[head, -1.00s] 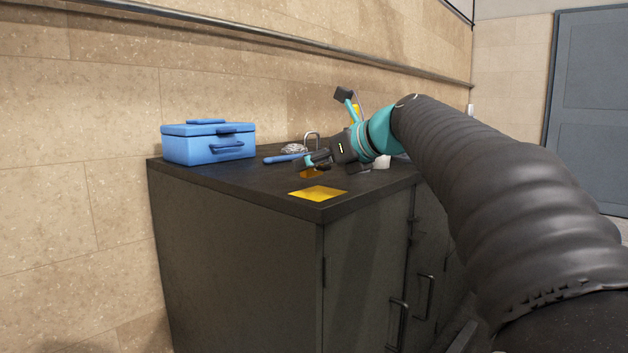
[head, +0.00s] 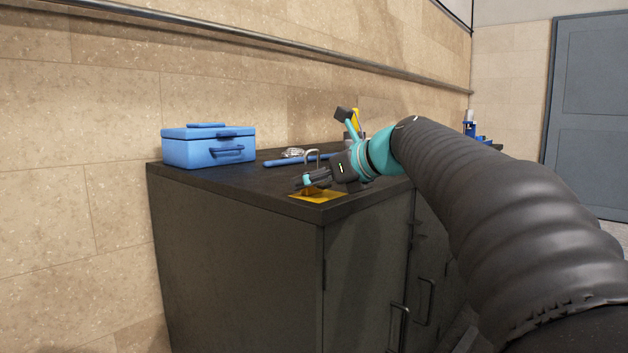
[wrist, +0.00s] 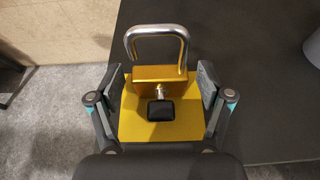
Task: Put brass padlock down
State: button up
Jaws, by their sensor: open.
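The brass padlock (wrist: 160,76) stands between my gripper's fingers in the wrist view, its steel shackle up. A key with a black head sticks out of it towards the camera. My gripper (wrist: 160,84) is open, with a finger on each side of the padlock and gaps visible. The yellow square (wrist: 187,126) lies under the padlock at the cabinet top's front corner; it also shows in the head view (head: 334,198). Contact between padlock and square is hard to see.
A blue toolbox (head: 208,148) sits at the back left of the dark cabinet top (head: 220,176). A blue-handled tool (head: 287,161) and a shiny metal heap (head: 292,153) lie behind my gripper. The cabinet's front edge is close. Bare top lies between toolbox and gripper.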

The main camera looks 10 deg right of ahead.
jog(key=shift+r, duration=0.2)
jog(key=p+v, duration=0.1)
jog(key=v, duration=1.1)
jog(key=s+a+f+n+g+h, duration=0.1)
jog(key=s+a+f+n+h, duration=0.1)
jog(key=s+f+n, duration=0.5)
jog(key=s+a+f+n+g+h, duration=0.1)
jog(key=s+f+n+g+h, duration=0.1)
jog(key=s+f+n, duration=0.6)
jog(key=s+a+f+n+g+h, duration=0.2)
jog(key=s+f+n+h, duration=0.2)
jog(key=f+n, duration=0.9)
jog(key=s+f, duration=0.3)
jog(key=f, duration=0.3)
jog(key=shift+s+a+f+n, duration=0.2)
jog(key=shift+s+a+n, duration=0.15)
jog(key=shift+n, duration=0.05)
jog(key=shift+r+p, duration=0.1)
jog(key=shift+p, duration=0.2)
